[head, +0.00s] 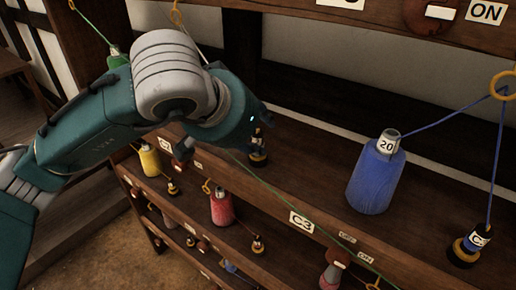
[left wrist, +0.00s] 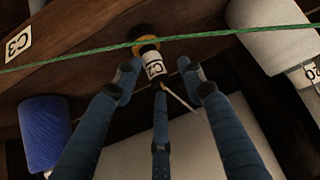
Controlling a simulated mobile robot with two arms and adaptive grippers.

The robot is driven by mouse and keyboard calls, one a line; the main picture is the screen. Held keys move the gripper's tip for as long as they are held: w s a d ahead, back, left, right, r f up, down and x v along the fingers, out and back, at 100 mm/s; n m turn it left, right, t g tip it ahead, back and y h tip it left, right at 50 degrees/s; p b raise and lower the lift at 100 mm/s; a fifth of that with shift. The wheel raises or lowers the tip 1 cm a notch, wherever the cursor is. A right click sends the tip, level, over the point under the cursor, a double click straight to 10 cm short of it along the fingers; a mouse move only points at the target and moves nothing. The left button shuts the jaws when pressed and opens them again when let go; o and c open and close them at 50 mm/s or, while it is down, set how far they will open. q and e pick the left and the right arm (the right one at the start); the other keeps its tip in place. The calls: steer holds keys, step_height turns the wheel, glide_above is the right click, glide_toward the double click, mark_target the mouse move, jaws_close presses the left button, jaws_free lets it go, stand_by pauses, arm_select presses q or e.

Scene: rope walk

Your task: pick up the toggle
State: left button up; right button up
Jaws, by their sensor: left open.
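A small dark toggle (head: 258,150) with a yellow ring stands on the upper shelf, partly hidden by my left gripper (head: 260,122). In the left wrist view the toggle (left wrist: 152,62) has a white label that looks like C2, and a pale cord runs from its end. My left gripper (left wrist: 158,78) is open, its blue fingers spread around the toggle's near end. I cannot tell whether any finger touches it. A second toggle (head: 467,247) with a yellow base stands at the far right on a blue cord. My right gripper is not in view.
A green rope (left wrist: 90,55) crosses close by the toggle. A blue bobbin (head: 376,175) labelled 20 stands to the right on the shelf. A white bobbin (left wrist: 275,40) is beside the fingers. Lower shelves hold a yellow bobbin (head: 149,160) and a red bobbin (head: 221,207).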

arm_select(q)
steer(key=shift+s, duration=0.1)
jaws_close()
steer(key=shift+r, duration=0.2)
